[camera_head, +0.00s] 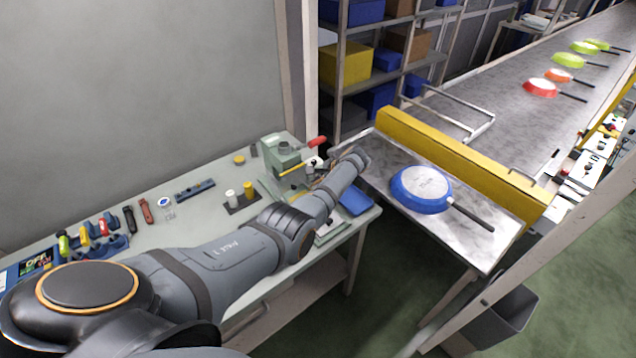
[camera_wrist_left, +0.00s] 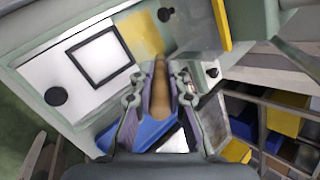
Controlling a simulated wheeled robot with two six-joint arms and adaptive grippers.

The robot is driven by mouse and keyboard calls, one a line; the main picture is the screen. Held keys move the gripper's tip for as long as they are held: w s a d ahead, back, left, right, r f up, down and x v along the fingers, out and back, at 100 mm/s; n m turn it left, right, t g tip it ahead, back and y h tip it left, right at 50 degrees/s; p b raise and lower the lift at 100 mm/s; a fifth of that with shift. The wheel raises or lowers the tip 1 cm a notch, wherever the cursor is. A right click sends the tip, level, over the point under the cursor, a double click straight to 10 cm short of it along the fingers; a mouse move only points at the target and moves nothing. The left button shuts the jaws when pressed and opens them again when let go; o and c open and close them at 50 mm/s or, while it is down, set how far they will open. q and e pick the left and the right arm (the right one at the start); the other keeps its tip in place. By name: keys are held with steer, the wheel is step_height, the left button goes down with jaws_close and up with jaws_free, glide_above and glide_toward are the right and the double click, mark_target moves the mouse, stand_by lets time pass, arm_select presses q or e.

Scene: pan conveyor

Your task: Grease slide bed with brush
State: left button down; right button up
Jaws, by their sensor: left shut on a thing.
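My left gripper (camera_wrist_left: 160,90) is shut on a brush, whose brown handle (camera_wrist_left: 160,76) stands between the two fingers in the left wrist view. The handle points toward a yellow patch (camera_wrist_left: 138,36) on a pale surface; I cannot tell if this is bristles or grease, or whether the brush touches the surface. In the head view my left arm reaches across the workbench to a green machine (camera_head: 283,152) with a red-handled lever (camera_head: 318,142). The gripper there is small and partly hidden by my arm. The slide bed is not clearly distinguishable. My right gripper is not in view.
The green workbench (camera_head: 170,238) carries hand tools and a small dark tray with white and yellow containers (camera_head: 248,189). A blue pan (camera_head: 421,186) lies on the metal table at right. A yellow barrier (camera_head: 455,158) borders the conveyor. Shelves with bins stand behind.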

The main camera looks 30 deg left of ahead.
arm_select(q)
steer(key=shift+r+p, duration=2.75)
steer(key=shift+r, duration=0.35)
steer(key=shift+f, duration=0.1)
steer(key=s+a+p, duration=0.1)
steer(key=s+a, duration=0.2)
steer(key=s, duration=0.3)
steer(key=f+b, duration=0.8)
steer(key=b, duration=0.1)
steer(key=shift+s+d+f, duration=0.15)
steer(key=shift+d+f, duration=0.05)
steer(key=shift+f, duration=0.1)
steer(key=shift+r, duration=0.1)
